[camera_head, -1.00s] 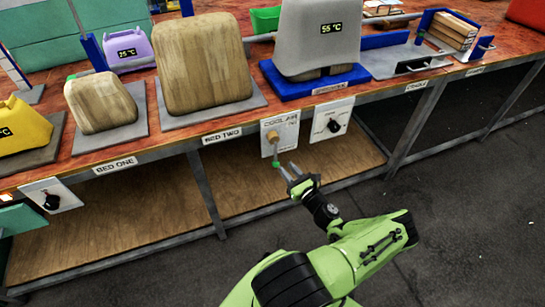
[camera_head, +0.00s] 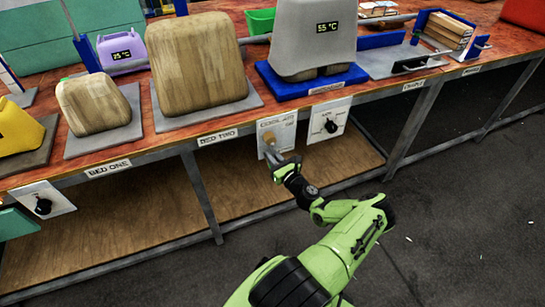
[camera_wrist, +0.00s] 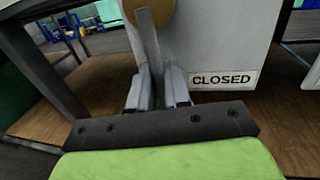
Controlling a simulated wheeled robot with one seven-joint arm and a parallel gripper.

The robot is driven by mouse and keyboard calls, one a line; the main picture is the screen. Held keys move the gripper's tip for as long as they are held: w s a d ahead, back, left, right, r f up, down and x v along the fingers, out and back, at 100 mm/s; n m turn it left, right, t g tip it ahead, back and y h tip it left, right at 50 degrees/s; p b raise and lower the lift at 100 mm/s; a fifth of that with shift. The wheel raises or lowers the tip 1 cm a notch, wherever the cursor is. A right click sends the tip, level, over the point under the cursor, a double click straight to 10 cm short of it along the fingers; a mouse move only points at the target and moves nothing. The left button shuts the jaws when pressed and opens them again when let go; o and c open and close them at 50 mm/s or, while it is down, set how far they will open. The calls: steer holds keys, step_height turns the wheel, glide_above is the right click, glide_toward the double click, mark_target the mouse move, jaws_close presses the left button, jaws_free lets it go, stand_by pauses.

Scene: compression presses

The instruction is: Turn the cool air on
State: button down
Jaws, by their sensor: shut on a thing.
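The cool air panel (camera_head: 281,128) is a white plate under the table's front edge, lettered "COOL AIR". On it is a round tan valve hub (camera_head: 269,138) with a lever hanging down; the hub's lower part also shows in the wrist view (camera_wrist: 153,12). In the wrist view the grey lever (camera_wrist: 149,42) runs down from the hub between my fingers. My gripper (camera_head: 274,162) is shut on the lever's lower part, and it also shows in the wrist view (camera_wrist: 156,88). A "CLOSED" label (camera_wrist: 222,79) is right of the lever.
Another white panel (camera_head: 328,120) with a black knob sits just right of the cool air panel. Table legs (camera_head: 204,190) and a wooden lower shelf (camera_head: 130,220) are beneath. A grey press (camera_head: 315,35) reading 55 °C stands above. Open floor lies to the right.

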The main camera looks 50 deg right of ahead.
stand_by(0.4)
steer(key=d+n+p, duration=0.1)
steer(key=n, duration=0.1)
steer(key=s+d+r+n+g, duration=0.1)
steer(key=n, duration=0.2)
steer(key=s+d+n+p, duration=0.1)
steer(key=n, duration=0.1)
steer(key=shift+s+d+r+g+p, duration=0.15)
steer(key=shift+d+r+g+p, duration=0.2)
steer(key=shift+d+g, duration=0.05)
steer(key=r+n, duration=0.1)
steer(key=n, duration=0.1)
steer(key=s+d+r+n+h+p, duration=0.1)
steer(key=n, duration=0.1)
steer(key=shift+d+g+p, duration=0.2)
steer(key=shift+g+p, duration=0.1)
steer(key=shift+g, duration=0.1)
steer(key=shift+d+r+n+h+p, duration=0.2)
steer(key=shift+r+n+h+p, duration=0.15)
steer(key=shift+r+n, duration=0.55)
steer(key=shift+s+d+r+n+g+h+p, duration=0.1)
steer(key=shift+r+n+g+h+p, duration=0.15)
steer(key=shift+n, duration=0.5)
steer(key=shift+r+n+g+h+p, duration=0.15)
steer(key=shift+r+n, duration=0.2)
steer(key=shift+n, duration=0.4)
steer(key=c, duration=1.3)
jaws_free()
